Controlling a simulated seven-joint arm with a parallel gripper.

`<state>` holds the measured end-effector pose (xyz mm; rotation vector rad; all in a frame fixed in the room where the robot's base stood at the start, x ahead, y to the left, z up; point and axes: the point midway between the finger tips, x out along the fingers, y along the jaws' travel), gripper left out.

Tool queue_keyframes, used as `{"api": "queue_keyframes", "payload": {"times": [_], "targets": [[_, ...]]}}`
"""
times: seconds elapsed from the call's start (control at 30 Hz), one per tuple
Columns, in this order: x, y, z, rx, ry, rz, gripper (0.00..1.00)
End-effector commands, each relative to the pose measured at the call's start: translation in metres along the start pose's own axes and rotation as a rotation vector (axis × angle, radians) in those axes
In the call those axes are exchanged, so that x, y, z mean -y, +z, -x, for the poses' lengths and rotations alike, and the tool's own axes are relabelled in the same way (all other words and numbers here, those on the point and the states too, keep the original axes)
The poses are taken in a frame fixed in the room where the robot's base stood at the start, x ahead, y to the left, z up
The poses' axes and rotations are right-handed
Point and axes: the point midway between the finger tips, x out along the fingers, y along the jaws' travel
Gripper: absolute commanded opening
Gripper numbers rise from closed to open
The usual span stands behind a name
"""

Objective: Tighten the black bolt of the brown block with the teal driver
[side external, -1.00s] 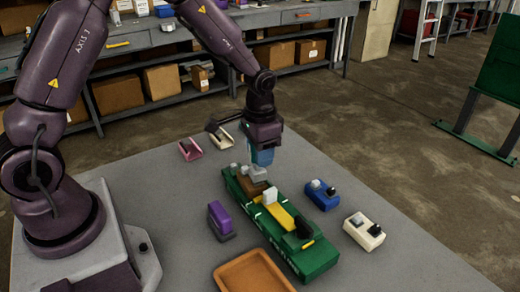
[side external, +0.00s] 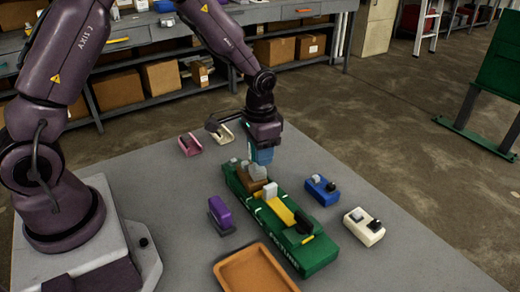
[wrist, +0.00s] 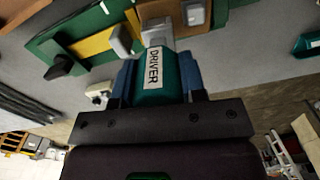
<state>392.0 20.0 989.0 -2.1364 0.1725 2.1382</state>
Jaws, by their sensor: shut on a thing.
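My gripper (side external: 262,154) is shut on the teal driver (wrist: 157,75), which has a white "DRIVER" label. The driver's grey tip (wrist: 157,28) points down at the green fixture (side external: 318,256). The brown block (side external: 248,183) sits in the far end of the fixture, under and beside the tip. In the wrist view the brown block (wrist: 198,32) is at the top, right of the tip, with a grey piece on it. I cannot make out its black bolt, nor whether the tip touches anything.
The fixture also holds a yellow block (side external: 278,210) with a black knob (side external: 303,222). A purple block (side external: 221,212) stands left; a blue block (side external: 321,190) and a white block (side external: 364,226) lie right. An orange-brown tray (side external: 225,274) is in front. Pink (side external: 190,146) and cream (side external: 223,133) holders stand behind.

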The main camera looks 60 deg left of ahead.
Motion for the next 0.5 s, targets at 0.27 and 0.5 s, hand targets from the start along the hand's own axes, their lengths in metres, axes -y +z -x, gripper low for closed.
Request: {"api": "queue_keyframes", "payload": {"times": [0.27, 0.5], "targets": [[-0.0013, 0.0003, 0.0001, 0.0, 0.0, -0.278, 0.14], [-0.0014, 0.0002, 0.0001, 0.0, 0.0, -0.289, 0.14]]}}
